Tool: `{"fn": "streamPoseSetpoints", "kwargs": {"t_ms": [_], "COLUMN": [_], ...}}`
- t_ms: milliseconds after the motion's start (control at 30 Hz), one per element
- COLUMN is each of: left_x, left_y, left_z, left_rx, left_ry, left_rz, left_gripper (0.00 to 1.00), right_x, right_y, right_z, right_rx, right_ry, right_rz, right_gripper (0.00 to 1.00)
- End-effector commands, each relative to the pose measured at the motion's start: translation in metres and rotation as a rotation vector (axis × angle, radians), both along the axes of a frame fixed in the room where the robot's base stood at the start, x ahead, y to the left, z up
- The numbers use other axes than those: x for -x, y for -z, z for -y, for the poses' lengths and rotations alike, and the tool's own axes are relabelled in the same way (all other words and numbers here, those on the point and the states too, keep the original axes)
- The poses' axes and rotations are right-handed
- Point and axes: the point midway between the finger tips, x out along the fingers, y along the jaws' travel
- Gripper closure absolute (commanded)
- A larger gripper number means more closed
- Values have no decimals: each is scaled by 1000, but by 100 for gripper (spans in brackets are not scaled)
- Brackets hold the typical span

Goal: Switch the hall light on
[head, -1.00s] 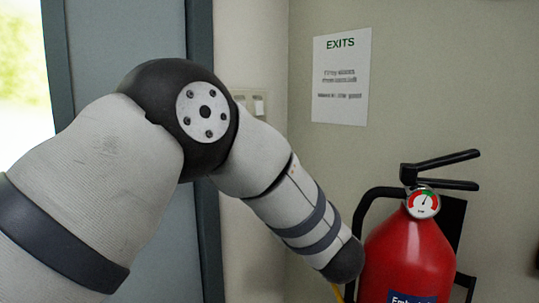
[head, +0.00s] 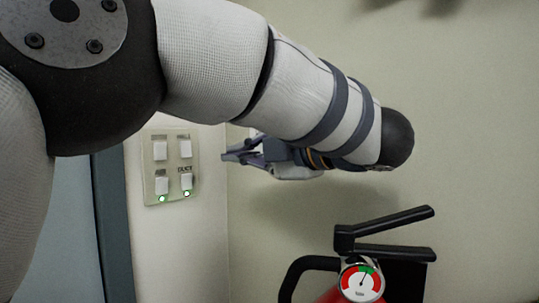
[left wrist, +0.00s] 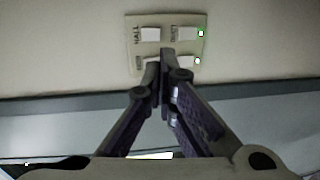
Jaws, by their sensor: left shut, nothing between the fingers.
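The switch panel (head: 170,190) is on the wall at left in the head view, with several white rocker switches. The left wrist view shows the panel too (left wrist: 165,20), turned sideways, with the label HALL beside its upper left switch (left wrist: 150,34). That appears to be the upper right switch (head: 184,147) in the head view, with no lit lamp seen by it. My left gripper (head: 230,155) is shut and empty, right of the panel in the head view. In the left wrist view its fingertips (left wrist: 165,57) overlap the panel's lower edge. Contact cannot be told.
A red fire extinguisher (head: 334,294) with a black handle and gauge stands at the lower right, below my left forearm. Two green lamps (head: 162,198) glow under the panel's lower switches. A door frame (head: 112,225) borders the wall on the left.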

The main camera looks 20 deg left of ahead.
Motion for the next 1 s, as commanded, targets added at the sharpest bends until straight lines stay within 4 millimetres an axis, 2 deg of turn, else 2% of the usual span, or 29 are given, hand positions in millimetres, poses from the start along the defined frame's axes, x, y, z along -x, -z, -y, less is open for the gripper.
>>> {"fn": "streamPoseSetpoints", "kwargs": {"t_ms": [400, 600, 767, 1000], "left_x": [-33, -45, -50, -51], "left_y": [11, 14, 16, 16], "left_z": [-81, -111, -122, -123], "left_rx": [1, 0, 0, 0], "left_ry": [-2, -1, 0, 0], "left_rz": [-1, 1, 1, 0], "left_gripper": [100, 100, 100, 100], "right_x": [-2, -3, -4, -4], "right_y": [-2, -2, -3, -3], "right_z": [0, 0, 0, 0], "right_rx": [0, 0, 1, 1], "right_ry": [0, 0, 0, 0], "right_rz": [8, 11, 13, 13], "right_gripper": [60, 60, 60, 60]}}
